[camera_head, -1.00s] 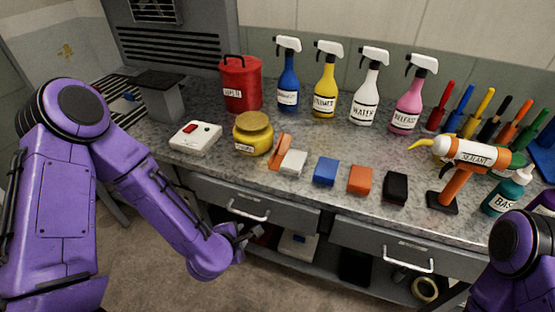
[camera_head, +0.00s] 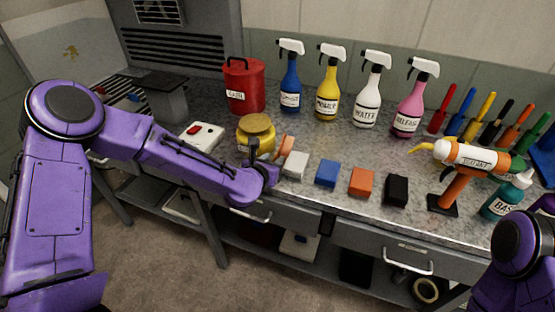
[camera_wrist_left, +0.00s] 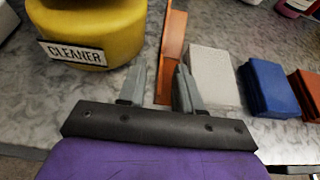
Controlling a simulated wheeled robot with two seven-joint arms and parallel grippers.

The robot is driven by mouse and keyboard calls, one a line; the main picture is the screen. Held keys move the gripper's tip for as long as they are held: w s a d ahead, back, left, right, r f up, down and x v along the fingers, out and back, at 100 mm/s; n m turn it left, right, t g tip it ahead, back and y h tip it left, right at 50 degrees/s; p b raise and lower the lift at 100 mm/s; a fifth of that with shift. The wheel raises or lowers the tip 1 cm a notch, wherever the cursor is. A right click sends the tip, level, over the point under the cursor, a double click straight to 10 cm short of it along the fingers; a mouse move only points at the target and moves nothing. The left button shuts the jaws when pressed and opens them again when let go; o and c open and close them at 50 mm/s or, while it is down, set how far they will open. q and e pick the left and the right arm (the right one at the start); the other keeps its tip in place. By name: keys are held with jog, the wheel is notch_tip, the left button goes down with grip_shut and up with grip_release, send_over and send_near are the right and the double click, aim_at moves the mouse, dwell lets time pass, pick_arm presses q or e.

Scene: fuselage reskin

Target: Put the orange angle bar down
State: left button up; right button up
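The orange angle bar (camera_head: 287,146) lies on the granite counter between the yellow cleaner jar (camera_head: 256,135) and the white block (camera_head: 296,165). Its near end is hidden by my left gripper in the head view. My left gripper (camera_head: 272,170) is at the counter's front edge, at the bar's near end. In the left wrist view, the fingers of my left gripper (camera_wrist_left: 160,76) are apart, one on each side of the orange bar (camera_wrist_left: 173,42). Counter shows between the left finger and the bar; the right finger is close to it. My right gripper is out of view.
The cleaner jar (camera_wrist_left: 95,30) is close on the left and the white block (camera_wrist_left: 210,75) close on the right. Blue (camera_head: 327,173), orange (camera_head: 361,181) and black (camera_head: 396,189) blocks continue to the right. A white box with a red button (camera_head: 201,137) stands behind my left forearm.

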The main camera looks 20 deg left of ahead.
pick_arm(q)
grip_shut()
